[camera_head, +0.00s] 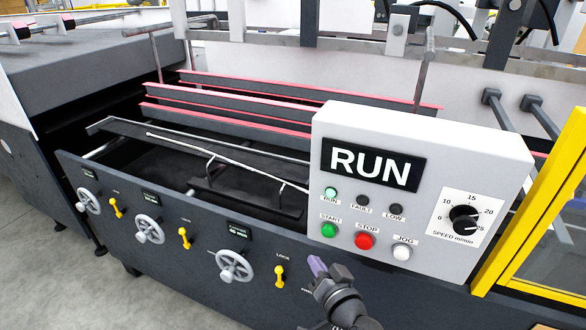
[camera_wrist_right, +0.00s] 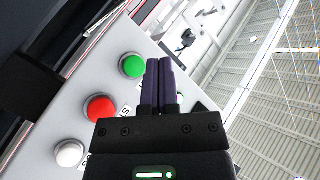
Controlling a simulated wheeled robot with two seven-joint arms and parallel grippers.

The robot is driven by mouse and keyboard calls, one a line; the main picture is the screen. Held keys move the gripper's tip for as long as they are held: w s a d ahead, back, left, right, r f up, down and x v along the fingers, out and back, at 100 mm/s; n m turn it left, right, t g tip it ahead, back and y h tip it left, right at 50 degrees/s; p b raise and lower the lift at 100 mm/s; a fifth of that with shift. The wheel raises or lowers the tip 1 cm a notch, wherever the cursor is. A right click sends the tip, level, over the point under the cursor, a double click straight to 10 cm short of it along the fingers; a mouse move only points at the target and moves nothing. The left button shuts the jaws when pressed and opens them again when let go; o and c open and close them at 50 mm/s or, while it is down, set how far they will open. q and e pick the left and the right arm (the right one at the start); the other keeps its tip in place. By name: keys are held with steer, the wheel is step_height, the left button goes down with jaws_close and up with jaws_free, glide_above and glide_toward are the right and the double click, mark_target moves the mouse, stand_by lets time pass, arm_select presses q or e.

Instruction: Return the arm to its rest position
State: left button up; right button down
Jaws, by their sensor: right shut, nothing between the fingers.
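My right gripper (camera_head: 328,268) is in front of the machine's front panel, just below the control box (camera_head: 425,140). Its fingers are together and empty. In the right wrist view the shut fingers (camera_wrist_right: 160,85) point up beside the green START button (camera_wrist_right: 132,66); whether they touch it cannot be told there. In the head view the fingertips are below the START button (camera_head: 329,230), apart from it in the picture. The red STOP button (camera_head: 364,241) and the white JOG button (camera_head: 402,253) are to its right. My left gripper is not in view.
The box's display (camera_head: 371,165) reads RUN, and the RUN lamp (camera_head: 330,193) glows green. A speed dial (camera_head: 465,219) is at right. Handwheels (camera_head: 235,266) and yellow lock levers (camera_head: 281,275) stick out along the front panel. A yellow guard frame (camera_head: 540,210) stands at far right.

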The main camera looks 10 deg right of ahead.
steer(key=s+d+f+n+g+h+b, duration=0.15)
steer(key=s+f+g, duration=0.25)
steer(key=s+f, duration=0.65)
steer(key=s+f+n+g+b, duration=0.2)
steer(key=s+f+g, duration=0.25)
steer(key=f, duration=1.05)
steer(key=s+d+f+n+g+h+b, duration=0.1)
steer(key=s+f, duration=0.5)
steer(key=s, duration=0.7)
steer(key=s+d+f+n+g+b, duration=0.1)
steer(key=s+d+f+n+g, duration=0.2)
steer(key=s, duration=1)
step_height(320, 180, down, 3)
steer(key=g, duration=0.3)
steer(key=shift+s+r+h, duration=0.15)
steer(key=shift+s+h, duration=0.1)
steer(key=shift+h, duration=0.1)
steer(key=shift+w, duration=0.1)
